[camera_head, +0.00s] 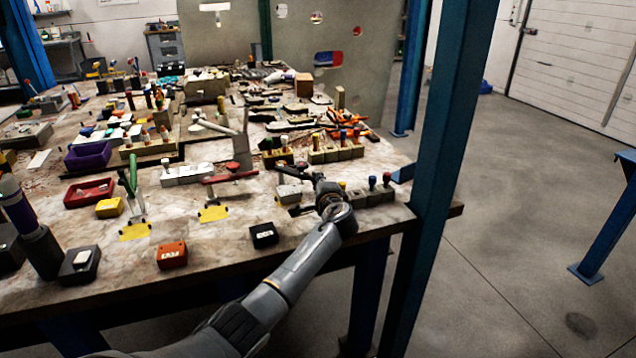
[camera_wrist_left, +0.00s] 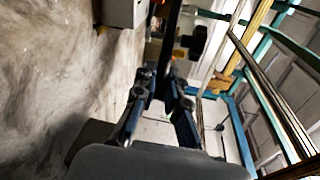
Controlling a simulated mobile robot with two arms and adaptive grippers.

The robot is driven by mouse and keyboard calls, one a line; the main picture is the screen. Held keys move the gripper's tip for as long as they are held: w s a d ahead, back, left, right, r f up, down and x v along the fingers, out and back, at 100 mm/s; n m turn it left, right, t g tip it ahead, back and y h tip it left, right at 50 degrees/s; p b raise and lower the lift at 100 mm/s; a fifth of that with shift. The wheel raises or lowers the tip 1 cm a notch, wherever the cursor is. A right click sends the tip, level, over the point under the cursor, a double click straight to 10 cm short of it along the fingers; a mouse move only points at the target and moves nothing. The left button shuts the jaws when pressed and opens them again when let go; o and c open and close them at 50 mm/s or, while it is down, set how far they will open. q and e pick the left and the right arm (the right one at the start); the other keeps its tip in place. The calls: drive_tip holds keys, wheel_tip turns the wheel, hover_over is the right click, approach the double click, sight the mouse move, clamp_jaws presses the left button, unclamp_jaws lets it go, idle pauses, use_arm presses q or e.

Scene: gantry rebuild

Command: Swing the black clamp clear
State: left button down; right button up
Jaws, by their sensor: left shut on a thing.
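My left gripper (camera_head: 326,190) is at the front right of the table, its arm reaching up from the bottom of the head view. The gripper largely hides the black clamp in that view. In the left wrist view, the fingers of my left gripper (camera_wrist_left: 160,88) are shut on a dark bar, the black clamp's handle (camera_wrist_left: 173,35), which runs up and away between them. The clamp's base cannot be made out. My right gripper is not in view.
A red-handled clamp (camera_head: 232,174) and a green-handled clamp (camera_head: 131,182) stand to the left. A grey block with knobs (camera_head: 372,196) is close on the right. A black box (camera_head: 263,235) sits near the front edge. A blue post (camera_head: 445,150) rises at the table's right corner.

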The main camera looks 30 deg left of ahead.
use_arm(q)
drive_tip(key=c, duration=1.7)
unclamp_jaws()
drive_tip(key=shift+a+r, duration=0.15)
drive_tip(key=shift+o, duration=0.2)
drive_tip(key=shift+a, duration=0.1)
drive_tip(key=shift+s+d, duration=0.25)
drive_tip(key=shift+d, duration=0.2)
drive_tip(key=v, duration=1.1)
drive_tip(key=shift+s+a, duration=0.1)
